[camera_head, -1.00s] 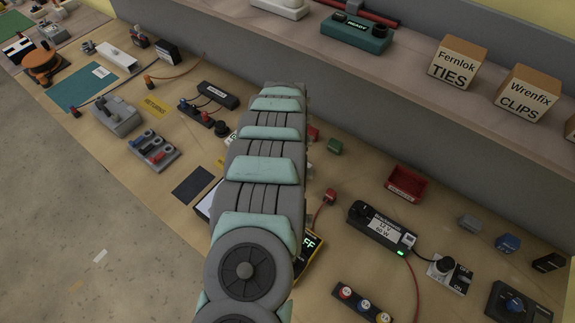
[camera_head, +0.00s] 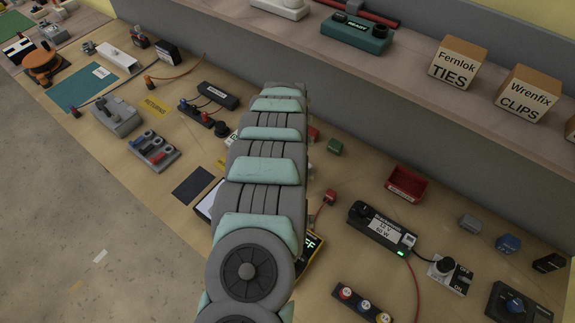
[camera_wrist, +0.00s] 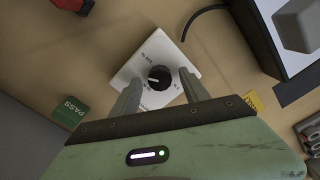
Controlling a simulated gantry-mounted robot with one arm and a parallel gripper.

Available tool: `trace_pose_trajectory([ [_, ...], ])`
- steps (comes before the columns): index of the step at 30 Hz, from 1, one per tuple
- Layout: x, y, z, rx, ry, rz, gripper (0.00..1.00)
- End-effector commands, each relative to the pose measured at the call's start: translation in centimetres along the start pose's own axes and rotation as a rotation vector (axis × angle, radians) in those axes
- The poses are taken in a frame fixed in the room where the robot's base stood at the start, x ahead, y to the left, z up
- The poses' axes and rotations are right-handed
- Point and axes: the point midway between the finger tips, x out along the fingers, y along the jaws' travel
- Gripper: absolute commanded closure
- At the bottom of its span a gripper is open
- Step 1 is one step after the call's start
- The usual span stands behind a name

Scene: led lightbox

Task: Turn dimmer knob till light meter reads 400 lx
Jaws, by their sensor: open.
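In the wrist view the black dimmer knob (camera_wrist: 159,77) with a pale pointer line sits on a white plate (camera_wrist: 152,57) with small print that I cannot read. My gripper (camera_wrist: 160,80) is open, with one finger at each side of the knob. I cannot tell whether either finger touches it. In the head view my arm hides the knob and my gripper. A yellow-edged black device (camera_head: 312,248) shows part of a word ending in "FF" beside my arm. It may be the light meter; no lx number is legible.
In the wrist view a dark-sided box with a pale top (camera_wrist: 272,40) stands at upper right, and a green PASS block (camera_wrist: 70,111) lies at left. In the head view a black power supply (camera_head: 380,228) with a lit green light and a red bin (camera_head: 406,184) stand right of my arm.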

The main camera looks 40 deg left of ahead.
Motion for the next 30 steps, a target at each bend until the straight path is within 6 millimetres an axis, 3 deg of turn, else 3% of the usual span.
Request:
trace_pose_trajectory([
  [10,-1.7,0.1,-0.1,0.0,0.001,0.001,0.46],
  [14,-3.4,0.1,0.0,0.0,0.001,0.001,0.46],
  [23,-9.8,0.1,0.0,0.001,0.002,0.002,0.46],
  [30,-11.0,0.0,0.0,0.0,0.0,0.0,0.46],
])
